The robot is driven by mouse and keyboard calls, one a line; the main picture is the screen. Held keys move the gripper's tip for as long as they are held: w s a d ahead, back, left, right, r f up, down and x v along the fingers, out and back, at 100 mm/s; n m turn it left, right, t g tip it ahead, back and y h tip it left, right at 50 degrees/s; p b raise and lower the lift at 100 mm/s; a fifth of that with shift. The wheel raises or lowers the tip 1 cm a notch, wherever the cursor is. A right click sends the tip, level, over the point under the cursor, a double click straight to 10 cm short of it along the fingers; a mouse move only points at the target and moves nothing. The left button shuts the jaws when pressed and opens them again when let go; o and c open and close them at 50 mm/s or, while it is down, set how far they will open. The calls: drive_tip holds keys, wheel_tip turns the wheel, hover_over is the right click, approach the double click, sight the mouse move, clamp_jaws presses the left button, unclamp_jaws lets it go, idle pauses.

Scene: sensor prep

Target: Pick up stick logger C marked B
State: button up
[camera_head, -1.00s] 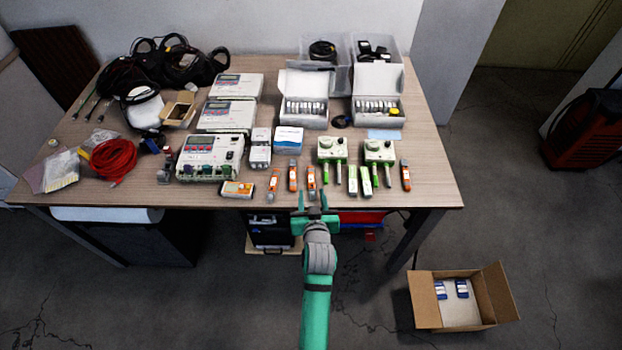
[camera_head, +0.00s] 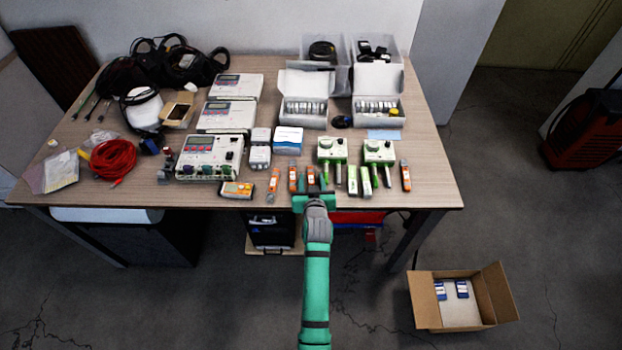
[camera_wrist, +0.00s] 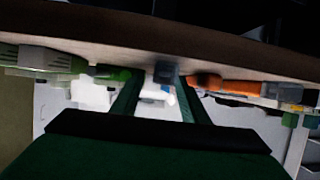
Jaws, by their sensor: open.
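Several orange-and-white stick loggers lie near the table's front edge. One stick logger (camera_head: 311,177) lies just ahead of my gripper (camera_head: 313,186), which is open with its fingers either side of the logger's near end. In the wrist view, my gripper (camera_wrist: 155,98) has a grey-blue end (camera_wrist: 165,72) between its green fingers, with no contact visible. Another orange logger (camera_head: 292,178) is just left; in the wrist view, an orange logger (camera_wrist: 228,86) shows right of the fingers. The letter markings are too small to read, so I cannot tell which is C marked B.
Green stick loggers (camera_head: 365,181) lie to the right, below two green-and-white devices (camera_head: 331,149). Another orange logger (camera_head: 405,175) is further right. An orange-and-white meter (camera_head: 237,189) lies left. The table edge (camera_head: 440,202) is close under my gripper. A cardboard box (camera_head: 425,300) stands on the floor.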

clamp_jaws()
drive_tip(key=shift+r, duration=0.15)
